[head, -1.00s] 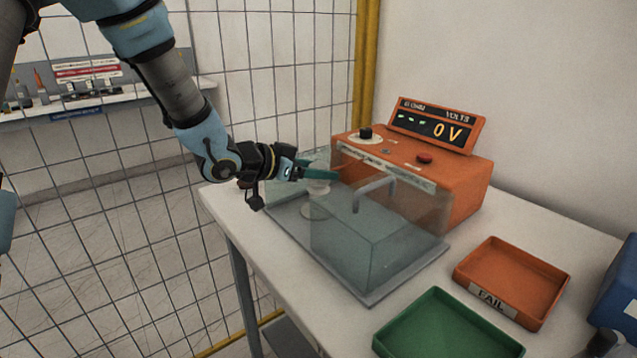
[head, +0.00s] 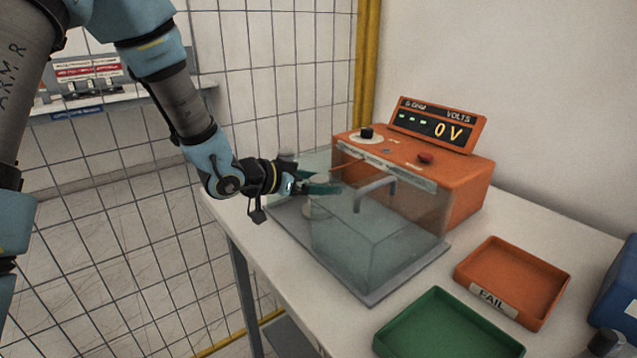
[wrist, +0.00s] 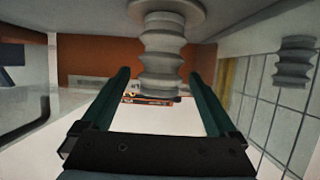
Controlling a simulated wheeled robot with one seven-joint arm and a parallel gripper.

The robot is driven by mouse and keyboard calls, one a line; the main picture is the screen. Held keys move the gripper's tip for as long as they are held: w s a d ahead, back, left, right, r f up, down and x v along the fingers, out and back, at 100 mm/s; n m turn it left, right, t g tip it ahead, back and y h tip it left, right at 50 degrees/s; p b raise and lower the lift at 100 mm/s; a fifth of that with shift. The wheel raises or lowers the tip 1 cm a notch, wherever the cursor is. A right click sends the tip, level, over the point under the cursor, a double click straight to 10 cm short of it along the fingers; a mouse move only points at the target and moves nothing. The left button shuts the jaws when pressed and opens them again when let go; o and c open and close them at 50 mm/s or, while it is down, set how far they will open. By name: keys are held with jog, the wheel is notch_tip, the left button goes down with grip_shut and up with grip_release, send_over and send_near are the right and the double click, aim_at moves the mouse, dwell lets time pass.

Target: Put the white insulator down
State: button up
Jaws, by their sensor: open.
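The white insulator (wrist: 162,55) is a ribbed, pale grey-white piece in the wrist view. Its end meets a round disc at the top of that picture, which looks upside down. My gripper (wrist: 160,75) is open, with one green finger on each side of the insulator and a visible gap on both sides. In the head view my gripper (head: 320,188) is low at the left end of the clear test box (head: 375,235). The insulator (head: 318,208) shows only faintly there, below the fingers, partly hidden by them and the clear wall.
An orange tester (head: 455,195) reading 0 V stands behind the box. An orange FAIL tray (head: 515,275) and a green tray (head: 445,325) lie at the right. A wire mesh fence (head: 260,90) stands behind my arm. A second ribbed shape (wrist: 293,65), perhaps a reflection, shows at right.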

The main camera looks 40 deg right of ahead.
jog(key=shift+r, duration=0.1)
jog(key=shift+w+a+r, duration=0.1)
jog(key=shift+a+r, duration=0.05)
jog(key=shift+a, duration=0.05)
jog(key=s+b+v, duration=0.1)
jog(key=v, duration=1.1)
jog(key=w+a+f+n+t+y, duration=0.2)
jog(key=w+a+n+t+y, duration=0.2)
jog(key=w+a, duration=0.4)
jog(key=w+a+f+n+t+y, duration=0.2)
jog(key=w+a+n+t+y, duration=0.15)
jog(key=w+a, duration=0.5)
jog(key=s+a+f+n+g+y, duration=0.1)
jog(key=s+a+n+y, duration=0.15)
jog(key=a, duration=0.45)
jog(key=s+a+f+n+g+y, duration=0.1)
jog(key=s+a+n+y, duration=0.15)
jog(key=a, duration=0.55)
jog(key=s+a+n+g, duration=0.3)
jog(key=s+a+n, duration=0.2)
jog(key=s+a, duration=0.1)
jog(key=shift+s+f+y, duration=0.3)
jog(key=shift+s+y, duration=0.05)
jog(key=shift+s, duration=0.4)
jog(key=shift+a, duration=0.1)
jog(key=shift+c, duration=0.3)
